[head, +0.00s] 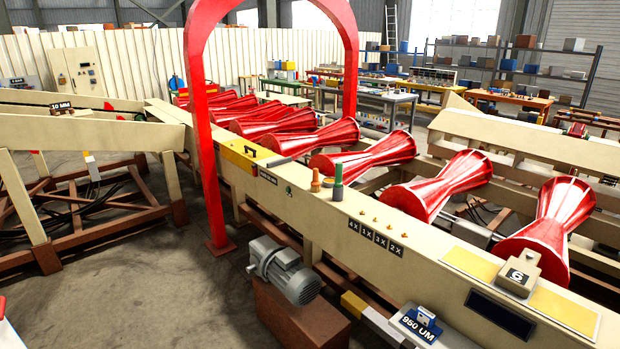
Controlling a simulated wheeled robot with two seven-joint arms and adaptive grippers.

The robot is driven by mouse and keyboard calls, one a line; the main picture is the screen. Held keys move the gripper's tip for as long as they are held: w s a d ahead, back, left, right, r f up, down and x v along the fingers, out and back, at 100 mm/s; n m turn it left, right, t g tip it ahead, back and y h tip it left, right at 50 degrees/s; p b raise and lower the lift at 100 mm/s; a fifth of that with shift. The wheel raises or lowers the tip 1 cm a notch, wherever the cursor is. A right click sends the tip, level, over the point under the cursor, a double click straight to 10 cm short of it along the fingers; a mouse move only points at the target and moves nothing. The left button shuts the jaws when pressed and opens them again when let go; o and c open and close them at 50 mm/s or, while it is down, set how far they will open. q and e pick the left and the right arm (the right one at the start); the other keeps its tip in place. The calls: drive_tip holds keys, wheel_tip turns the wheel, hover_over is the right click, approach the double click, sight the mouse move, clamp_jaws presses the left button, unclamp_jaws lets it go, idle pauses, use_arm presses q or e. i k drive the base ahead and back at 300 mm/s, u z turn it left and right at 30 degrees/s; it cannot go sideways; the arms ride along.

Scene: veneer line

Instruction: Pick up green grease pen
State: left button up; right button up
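A green, pen-like upright piece (338,182) stands on top of the long cream beam (290,200), near the middle of the head view. It looks like the green grease pen. An orange-brown upright piece (315,181) stands close to its left. A small tan piece shows between them; whether they share a holder is too small to tell. Neither of my grippers shows in the head view, and nothing is seen touching the green piece.
Red waisted rollers (440,187) lie behind the beam. A red arch (205,130) spans the line at left. A grey motor (285,270) juts out in front. Open floor (150,300) lies at front left.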

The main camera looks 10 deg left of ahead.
sight(338, 165)
drive_tip(key=u, duration=0.85)
drive_tip(key=i, duration=1.1)
drive_tip(key=u, duration=0.75)
drive_tip(key=i, duration=1.4)
drive_tip(key=z, duration=0.9)
drive_tip(key=i, duration=0.9)
drive_tip(key=z, duration=0.95)
